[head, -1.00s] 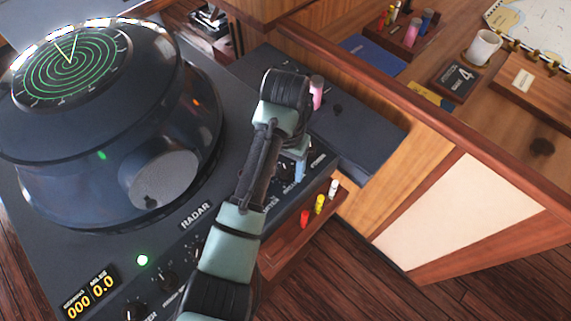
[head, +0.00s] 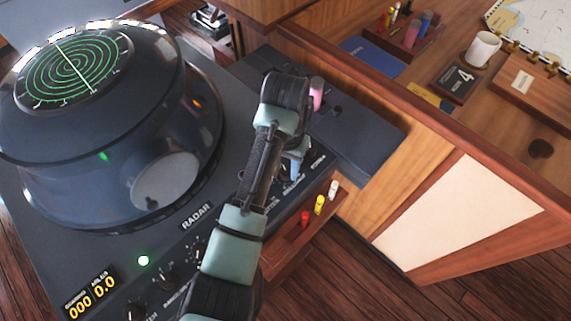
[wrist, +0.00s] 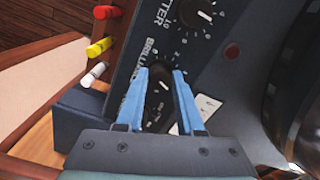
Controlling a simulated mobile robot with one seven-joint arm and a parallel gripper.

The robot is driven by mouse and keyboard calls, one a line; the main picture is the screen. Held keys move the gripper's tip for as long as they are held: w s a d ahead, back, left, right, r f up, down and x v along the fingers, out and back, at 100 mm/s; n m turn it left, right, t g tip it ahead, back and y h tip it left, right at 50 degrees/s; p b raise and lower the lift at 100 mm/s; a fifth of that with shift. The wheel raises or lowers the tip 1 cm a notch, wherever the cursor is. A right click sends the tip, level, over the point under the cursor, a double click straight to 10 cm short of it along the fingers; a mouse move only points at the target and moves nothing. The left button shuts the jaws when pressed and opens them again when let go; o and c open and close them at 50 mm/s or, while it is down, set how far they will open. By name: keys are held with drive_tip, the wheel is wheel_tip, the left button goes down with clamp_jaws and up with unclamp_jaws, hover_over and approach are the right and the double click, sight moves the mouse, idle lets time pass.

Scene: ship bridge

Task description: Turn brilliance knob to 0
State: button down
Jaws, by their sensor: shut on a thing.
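The brilliance knob (wrist: 157,101) is a black knob with a white pointer line, seen in the wrist view between the two blue fingers of my gripper (wrist: 162,82). The fingers are closed on its sides. Part of its printed dial and the label "BRILLIANCE" (wrist: 151,52) show beyond the fingertips; the lower part of the dial is hidden by the gripper. In the head view my gripper (head: 295,163) points down at the right end of the radar panel, and my arm hides most of the knob there.
Another black knob (wrist: 197,12) with a numbered dial sits just beyond in the wrist view. The radar housing (head: 100,140) stands left of my arm. A small wooden rack with red, yellow (head: 320,205) and white markers is close by on the right.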

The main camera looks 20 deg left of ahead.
drive_tip(key=n+p, duration=0.3)
drive_tip(key=shift+r+n, duration=0.25)
drive_tip(key=shift+n, duration=0.05)
drive_tip(key=n+p, duration=0.2)
drive_tip(key=n, duration=0.1)
drive_tip(key=shift+n+p, duration=0.35)
drive_tip(key=shift+n, duration=0.05)
drive_tip(key=n+p, duration=0.2)
drive_tip(key=n, duration=0.2)
drive_tip(key=shift+w, duration=0.1)
drive_tip(key=n+p, duration=0.1)
drive_tip(key=n, duration=0.3)
drive_tip(key=shift+f, duration=0.1)
drive_tip(key=n, duration=0.4)
drive_tip(key=shift+n+p, duration=0.3)
drive_tip(key=shift+p, duration=0.1)
drive_tip(key=n, duration=0.3)
drive_tip(key=shift+n, duration=0.4)
drive_tip(key=n, duration=0.4)
drive_tip(key=shift+p, duration=0.3)
drive_tip(key=shift+a+n, duration=0.1)
drive_tip(key=shift+n, duration=1.9)
